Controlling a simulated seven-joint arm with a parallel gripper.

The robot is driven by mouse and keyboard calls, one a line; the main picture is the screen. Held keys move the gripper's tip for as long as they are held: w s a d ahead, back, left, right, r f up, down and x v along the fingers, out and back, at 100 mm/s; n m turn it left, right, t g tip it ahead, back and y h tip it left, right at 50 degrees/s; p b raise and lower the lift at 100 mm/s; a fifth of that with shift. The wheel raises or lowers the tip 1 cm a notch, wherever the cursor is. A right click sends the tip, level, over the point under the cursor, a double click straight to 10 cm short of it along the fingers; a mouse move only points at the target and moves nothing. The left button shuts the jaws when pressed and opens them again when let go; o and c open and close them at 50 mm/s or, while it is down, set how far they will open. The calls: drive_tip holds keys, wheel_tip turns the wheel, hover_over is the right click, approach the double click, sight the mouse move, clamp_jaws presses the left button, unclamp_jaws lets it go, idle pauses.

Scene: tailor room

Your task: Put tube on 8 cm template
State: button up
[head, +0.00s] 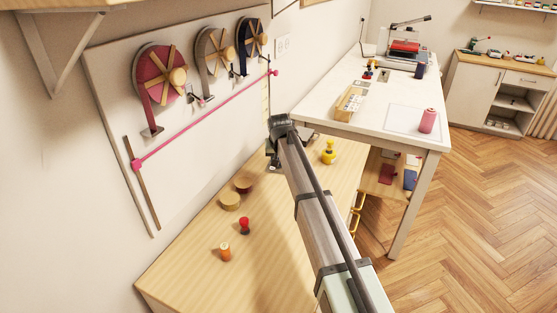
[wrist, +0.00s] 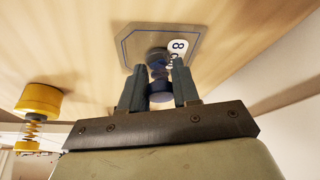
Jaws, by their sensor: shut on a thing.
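My gripper (wrist: 159,68) is shut on a dark blue, waisted tube (wrist: 160,85) in the wrist view, one finger on each side. The grey 8 cm template (wrist: 195,36), with cut corners, a blue outline and a white label reading "8", lies on the wooden table just beyond the tube. The tube's far end overlaps the template in this view; I cannot tell whether they touch. In the head view my gripper (head: 273,161) is low over the wooden table, partly behind my arm, and the tube and template cannot be made out there.
A yellow knobbed piece (head: 329,152) stands right of my gripper; a yellow piece with a spring (wrist: 38,101) shows in the wrist view. A red piece (head: 244,225), an orange piece (head: 225,252) and two round blocks (head: 230,201) stand toward the front left. The wall board (head: 110,110) borders the table.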

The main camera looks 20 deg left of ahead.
drive_tip(key=shift+f, duration=0.15)
drive_tip(key=o, duration=1.1)
drive_tip(key=shift+c, duration=0.2)
drive_tip(key=v, duration=1.2)
